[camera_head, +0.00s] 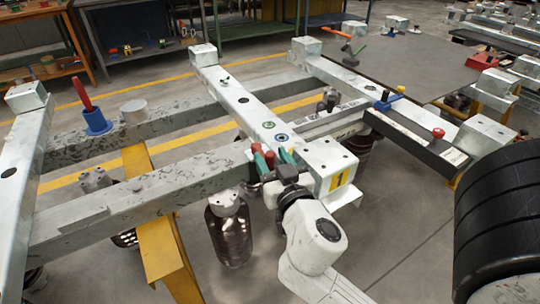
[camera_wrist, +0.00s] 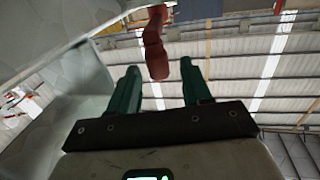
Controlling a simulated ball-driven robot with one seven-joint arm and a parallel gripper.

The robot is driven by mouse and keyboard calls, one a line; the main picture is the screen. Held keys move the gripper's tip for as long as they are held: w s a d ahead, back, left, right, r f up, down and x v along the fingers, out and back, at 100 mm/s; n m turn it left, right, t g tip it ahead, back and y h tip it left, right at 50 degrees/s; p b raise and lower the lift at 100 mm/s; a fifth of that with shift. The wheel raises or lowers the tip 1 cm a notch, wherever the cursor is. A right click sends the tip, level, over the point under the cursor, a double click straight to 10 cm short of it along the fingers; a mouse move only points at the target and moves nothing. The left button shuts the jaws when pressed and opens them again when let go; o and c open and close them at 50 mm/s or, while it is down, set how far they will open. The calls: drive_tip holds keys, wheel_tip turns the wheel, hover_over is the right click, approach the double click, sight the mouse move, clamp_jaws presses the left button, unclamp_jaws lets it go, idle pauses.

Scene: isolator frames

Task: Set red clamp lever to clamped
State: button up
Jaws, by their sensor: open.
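In the wrist view a red lever (camera_wrist: 155,45) comes down from the top edge, and its lower end lies between my fingertips with a gap on each side. My gripper (camera_wrist: 160,70) is open, with two teal fingers. In the head view my gripper (camera_head: 273,154) is beside the numbered end block of the middle beam, with a small red part (camera_head: 269,160) showing between its fingers. The lever's base and pivot are hidden there. Another red lever (camera_head: 80,92) stands tilted in a blue base (camera_head: 96,121) on the left of the frame.
The pale frame's middle beam (camera_head: 240,98) runs close by my gripper. A dark cylinder (camera_head: 229,230) hangs below, and a yellow support (camera_head: 165,255) stands left. A black ribbed roll (camera_head: 500,220) fills the right edge. Open floor lies in front.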

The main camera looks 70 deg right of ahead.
drive_tip(key=b+v, duration=0.2)
drive_tip(key=v, duration=0.6)
drive_tip(key=shift+s+a, duration=0.2)
drive_tip(key=shift+s, duration=0.1)
drive_tip(key=shift+c, duration=0.2)
